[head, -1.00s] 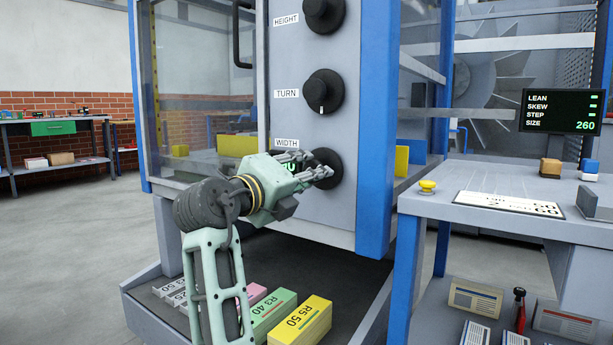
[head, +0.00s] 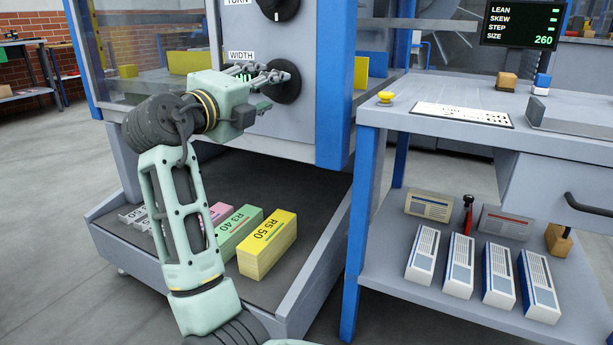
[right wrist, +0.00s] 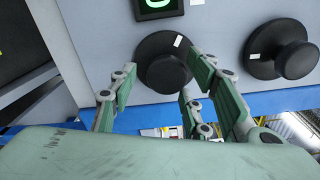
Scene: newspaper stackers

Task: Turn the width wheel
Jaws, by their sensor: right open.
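The width wheel (head: 291,92) is a black round knob on the grey machine panel, right of the WIDTH label (head: 241,55). In the right wrist view the wheel (right wrist: 166,66) shows a white mark near its upper right rim. My right gripper (head: 280,75) is open at the wheel. In the right wrist view its fingers (right wrist: 165,85) stand on both sides of the wheel's lower part. I cannot tell whether they touch it. A small display with green figures (right wrist: 158,4) sits by the wheel, mostly hidden behind the gripper in the head view. My left gripper is not in view.
The turn knob (head: 277,8) is above the width wheel. Coloured blocks, among them a yellow one (head: 267,246), lie on the tray below. A blue post (head: 335,80) and a side table (head: 450,98) stand to the right. The screen (head: 522,27) reads SIZE 260.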

